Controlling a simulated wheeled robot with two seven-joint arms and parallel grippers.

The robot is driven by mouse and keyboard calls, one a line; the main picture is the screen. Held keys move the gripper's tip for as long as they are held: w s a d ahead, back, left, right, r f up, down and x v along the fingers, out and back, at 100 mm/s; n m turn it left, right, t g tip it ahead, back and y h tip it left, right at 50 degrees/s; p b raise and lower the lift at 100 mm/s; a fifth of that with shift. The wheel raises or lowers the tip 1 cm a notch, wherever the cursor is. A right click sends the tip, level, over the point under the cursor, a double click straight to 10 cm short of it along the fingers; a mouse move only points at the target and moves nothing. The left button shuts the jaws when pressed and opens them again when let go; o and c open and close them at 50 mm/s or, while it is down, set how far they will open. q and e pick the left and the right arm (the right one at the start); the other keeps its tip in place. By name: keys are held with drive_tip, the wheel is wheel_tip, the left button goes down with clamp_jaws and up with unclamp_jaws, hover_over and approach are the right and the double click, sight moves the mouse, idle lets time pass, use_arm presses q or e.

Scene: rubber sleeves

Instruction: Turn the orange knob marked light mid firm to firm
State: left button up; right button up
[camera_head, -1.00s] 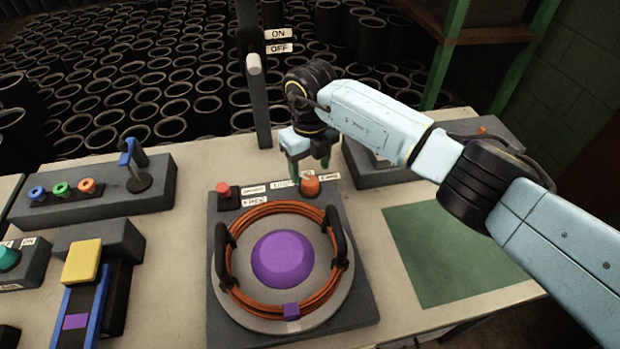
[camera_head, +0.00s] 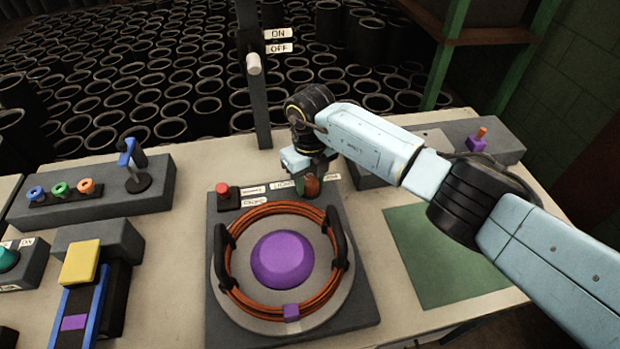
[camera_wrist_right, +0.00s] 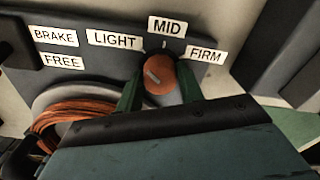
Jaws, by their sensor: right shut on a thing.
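The orange knob (camera_head: 312,186) sits at the back right of the grey base that carries the round turntable. In the right wrist view the knob (camera_wrist_right: 160,76) lies below the labels LIGHT (camera_wrist_right: 115,39), MID (camera_wrist_right: 167,27) and FIRM (camera_wrist_right: 206,51). Its pale line slants toward the upper left, on the LIGHT side. My right gripper (camera_head: 306,186) reaches down from behind, its green fingers (camera_wrist_right: 160,92) on both sides of the knob and shut on it. My left gripper is not in view.
A red knob (camera_head: 222,188) with BRAKE and FREE labels stands on the same base's left. The turntable with a purple dome (camera_head: 282,258) and orange cable coil (camera_head: 258,312) is in front. A post with an ON/OFF lever (camera_head: 254,64) rises behind.

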drive_tip(key=shift+m, duration=0.3)
drive_tip(key=m+p, duration=0.1)
drive_tip(key=m, duration=0.3)
drive_tip(key=shift+r, duration=0.1)
drive_tip(key=m+p, duration=0.1)
drive_tip(key=m, duration=0.4)
drive_tip(key=shift+p, duration=0.4)
drive_tip(key=m+p, duration=0.2)
drive_tip(key=m, duration=0.3)
drive_tip(key=shift+m, duration=0.3)
drive_tip(key=m+p, duration=0.2)
drive_tip(key=m, duration=0.2)
drive_tip(key=shift+m, duration=0.3)
drive_tip(key=o, duration=1)
drive_tip(key=shift+p, duration=0.3)
